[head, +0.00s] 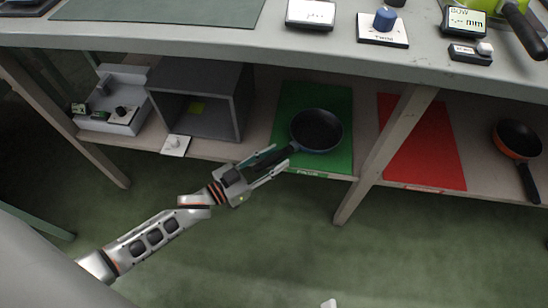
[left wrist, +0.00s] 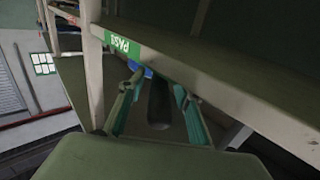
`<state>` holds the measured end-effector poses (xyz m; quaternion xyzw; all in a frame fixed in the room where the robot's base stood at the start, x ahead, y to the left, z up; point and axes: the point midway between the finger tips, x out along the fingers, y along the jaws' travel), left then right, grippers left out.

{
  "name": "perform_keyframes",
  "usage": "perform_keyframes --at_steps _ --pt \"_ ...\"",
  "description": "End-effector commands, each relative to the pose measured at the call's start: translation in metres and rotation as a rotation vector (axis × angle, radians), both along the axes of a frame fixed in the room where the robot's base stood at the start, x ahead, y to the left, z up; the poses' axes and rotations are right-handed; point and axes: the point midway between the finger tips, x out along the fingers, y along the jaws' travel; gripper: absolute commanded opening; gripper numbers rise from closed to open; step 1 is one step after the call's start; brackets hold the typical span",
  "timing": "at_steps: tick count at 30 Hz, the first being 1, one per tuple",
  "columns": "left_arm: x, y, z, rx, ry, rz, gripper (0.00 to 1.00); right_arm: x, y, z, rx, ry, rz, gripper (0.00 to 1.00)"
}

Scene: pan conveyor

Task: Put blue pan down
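The blue pan (head: 317,131), dark inside with a bluish rim, rests flat on the green mat (head: 335,95) on the lower shelf. Its dark handle points left and toward me, past the shelf's front edge. My left gripper (head: 277,163) is at that handle. In the left wrist view the handle (left wrist: 158,103) lies between the two fingers of the left gripper (left wrist: 157,95), with gaps showing on both sides, so the fingers look open around it. A green label with "PASS" (left wrist: 124,45) shows on the shelf edge there. My right gripper is not in view.
A red mat (head: 420,140) lies right of a table leg (head: 385,150). An orange pan (head: 518,140) sits farther right. A grey open box (head: 205,100) and a white tray (head: 115,95) stand left. The tabletop (head: 250,38) overhangs the shelf.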

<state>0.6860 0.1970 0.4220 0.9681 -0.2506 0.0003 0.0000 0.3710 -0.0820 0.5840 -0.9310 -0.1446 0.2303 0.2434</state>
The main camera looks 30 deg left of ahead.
Motion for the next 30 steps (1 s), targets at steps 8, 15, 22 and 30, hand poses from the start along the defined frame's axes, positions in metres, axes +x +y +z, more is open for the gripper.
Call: perform_keyframes --at_steps 8,15,22,30 --pt "0.0 0.0 0.0 0.0 -0.001 0.0 0.35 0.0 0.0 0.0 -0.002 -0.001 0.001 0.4" --pt "-0.014 0.009 0.004 0.003 -0.001 0.0 0.35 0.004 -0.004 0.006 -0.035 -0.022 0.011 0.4" --pt "-0.054 0.031 0.006 0.0 -0.004 0.0 0.35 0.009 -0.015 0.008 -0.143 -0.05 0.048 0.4" --pt "-0.094 0.053 0.004 0.0 -0.001 0.0 0.35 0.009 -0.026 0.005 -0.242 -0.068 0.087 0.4"
